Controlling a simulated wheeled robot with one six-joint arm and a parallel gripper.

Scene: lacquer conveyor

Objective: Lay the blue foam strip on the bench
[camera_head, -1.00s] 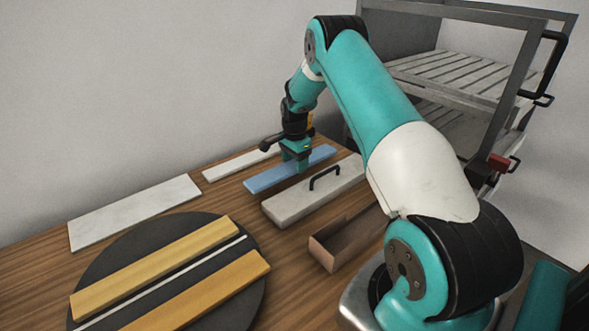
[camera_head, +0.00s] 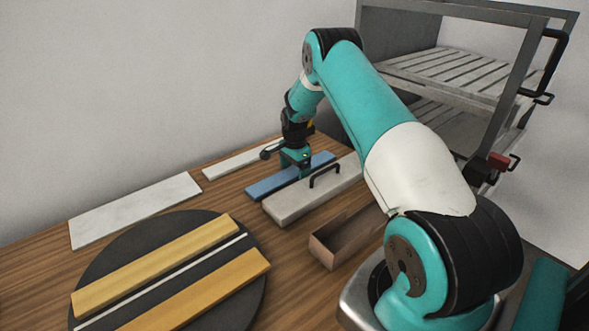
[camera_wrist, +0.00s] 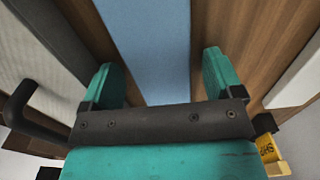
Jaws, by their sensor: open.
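The blue foam strip (camera_head: 268,186) lies flat on the wooden bench (camera_head: 215,200), between a white strip and a grey handled block. In the wrist view the blue strip (camera_wrist: 148,45) runs away between the fingers, with wood showing on both sides. My gripper (camera_head: 296,170) is over the strip, beyond its middle toward the far end. In the wrist view my gripper (camera_wrist: 160,80) is open, one finger on each side of the strip with gaps between. The part of the strip under the gripper body is hidden.
The grey block (camera_head: 290,207) with a black handle (camera_head: 325,177) lies close beside the strip. A white strip (camera_head: 235,163) and a white board (camera_head: 135,210) lie by the wall. A brown tray (camera_head: 345,240) is in front. A dark round plate (camera_head: 190,265) holds yellow bars.

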